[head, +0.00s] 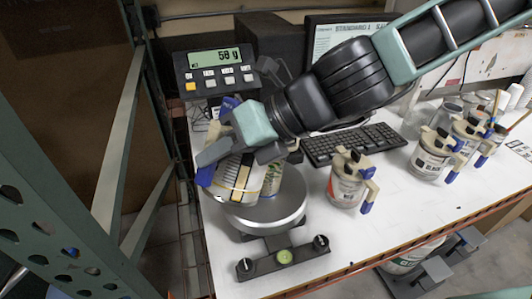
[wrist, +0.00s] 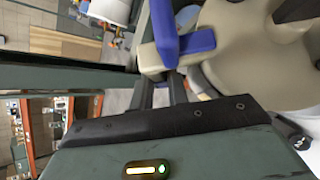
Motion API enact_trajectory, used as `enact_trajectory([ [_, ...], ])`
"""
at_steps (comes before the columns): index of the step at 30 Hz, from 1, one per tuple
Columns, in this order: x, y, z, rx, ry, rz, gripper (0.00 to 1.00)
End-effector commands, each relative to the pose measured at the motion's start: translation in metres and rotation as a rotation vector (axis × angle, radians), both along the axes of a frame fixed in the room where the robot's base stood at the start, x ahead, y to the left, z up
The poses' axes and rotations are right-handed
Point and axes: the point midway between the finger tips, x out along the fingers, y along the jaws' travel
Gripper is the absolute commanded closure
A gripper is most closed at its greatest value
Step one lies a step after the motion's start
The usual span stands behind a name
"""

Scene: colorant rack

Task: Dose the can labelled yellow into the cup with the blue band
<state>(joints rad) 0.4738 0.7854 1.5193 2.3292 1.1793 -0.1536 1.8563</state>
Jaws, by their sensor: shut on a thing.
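My gripper (head: 238,148) is shut on a can (head: 234,178) with a white label and a yellow stripe. The can is tilted above the round scale pan (head: 262,218). Blue handle parts show beside my gripper. In the wrist view, the can's beige lid and blue lever (wrist: 184,42) are close to my fingers (wrist: 178,92). A cup (head: 272,180) stands on the pan just right of the can, partly hidden by it.
The scale display (head: 215,69) reads about 50 g. A red-labelled can (head: 347,183) stands right of the scale. More cans (head: 432,158) stand at the right. A black keyboard (head: 352,143) lies behind. A green rack post (head: 45,205) is close on the left.

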Motion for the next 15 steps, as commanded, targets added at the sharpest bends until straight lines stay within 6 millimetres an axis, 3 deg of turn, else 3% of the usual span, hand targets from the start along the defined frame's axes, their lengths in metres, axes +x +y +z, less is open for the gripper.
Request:
enact_trajectory([
  [15, 0.0036, -0.0016, 0.009, 0.017, 0.018, 0.001, 1.0],
])
